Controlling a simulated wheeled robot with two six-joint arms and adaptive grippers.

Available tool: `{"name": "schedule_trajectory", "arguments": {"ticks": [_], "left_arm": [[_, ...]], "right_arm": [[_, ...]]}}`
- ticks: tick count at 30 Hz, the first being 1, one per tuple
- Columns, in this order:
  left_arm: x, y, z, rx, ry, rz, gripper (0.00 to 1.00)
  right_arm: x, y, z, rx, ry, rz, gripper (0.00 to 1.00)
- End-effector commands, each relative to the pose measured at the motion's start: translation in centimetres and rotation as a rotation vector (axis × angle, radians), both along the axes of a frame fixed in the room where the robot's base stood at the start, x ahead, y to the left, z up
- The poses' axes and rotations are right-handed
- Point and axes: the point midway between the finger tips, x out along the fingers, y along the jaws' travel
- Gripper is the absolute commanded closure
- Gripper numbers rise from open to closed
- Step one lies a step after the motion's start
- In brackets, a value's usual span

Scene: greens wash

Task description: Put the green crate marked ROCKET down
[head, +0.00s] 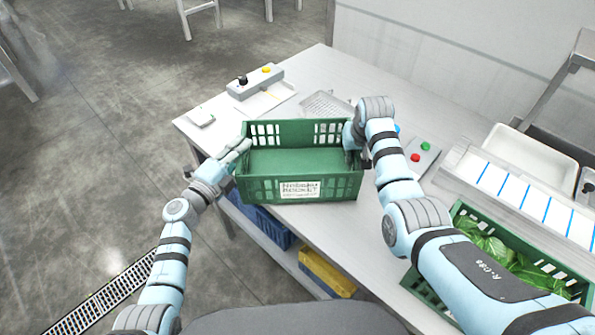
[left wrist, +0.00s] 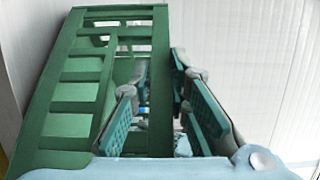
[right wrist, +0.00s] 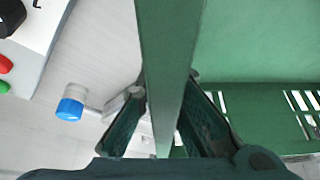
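The green crate (head: 300,190) has a white label on its front wall; the lower word reads as ROCKET. It looks empty and roughly level over the table's near-left edge. I cannot tell whether its base touches the table. My left gripper (head: 240,151) is at its left end wall; the left wrist view shows the fingers (left wrist: 162,95) on either side of the crate's wall (left wrist: 75,90). My right gripper (head: 352,150) is at its right end wall; in the right wrist view the fingers (right wrist: 166,110) close on both sides of the rim (right wrist: 168,45).
The steel table (head: 345,225) has free room in front of the crate. A control box (head: 255,82) and a white item (head: 200,117) lie behind left. A button panel (head: 422,155) and a crate of greens (head: 460,207) are right. Blue (head: 262,224) and yellow (head: 327,272) crates sit below.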

Motion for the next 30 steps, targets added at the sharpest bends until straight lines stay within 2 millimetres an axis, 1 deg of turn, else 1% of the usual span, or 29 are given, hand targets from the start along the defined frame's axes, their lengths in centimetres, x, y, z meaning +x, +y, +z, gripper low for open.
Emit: {"name": "schedule_trajectory", "arguments": {"ticks": [1, 3, 11, 14, 17, 24, 27, 30], "left_arm": [[-0.1, -0.1, 0.0, -0.001, 0.003, -0.002, 0.76], [-0.1, -0.1, 0.1, 0.000, 0.001, -0.001, 0.65], [0.0, -0.1, 0.3, 0.001, 0.000, -0.001, 0.65], [-0.5, 0.3, 0.2, 0.003, 0.001, 0.001, 0.65], [-2.0, 1.2, 0.2, 0.004, -0.001, 0.001, 0.65], [-7.7, 4.8, 0.2, 0.006, 0.000, 0.000, 0.65], [-9.4, 5.8, 0.3, 0.004, 0.000, 0.000, 0.65], [-10.2, 6.4, 0.4, 0.003, -0.002, 0.000, 0.65]], "right_arm": [[0.1, 0.3, 0.2, 0.005, -0.003, 0.003, 0.86], [0.1, 0.2, 0.4, 0.003, -0.002, 0.002, 0.75], [-0.1, -0.1, 0.4, -0.001, 0.000, -0.001, 0.75], [-0.1, -0.1, 0.4, -0.001, 0.001, -0.002, 0.75], [-0.1, -0.1, 0.3, -0.002, 0.001, -0.002, 0.75], [-0.1, -0.2, 0.3, -0.002, 0.001, -0.002, 0.75], [-0.1, -0.2, 0.3, -0.003, 0.001, -0.002, 0.75], [-0.1, -0.2, 0.5, -0.003, 0.000, -0.002, 0.75]]}}
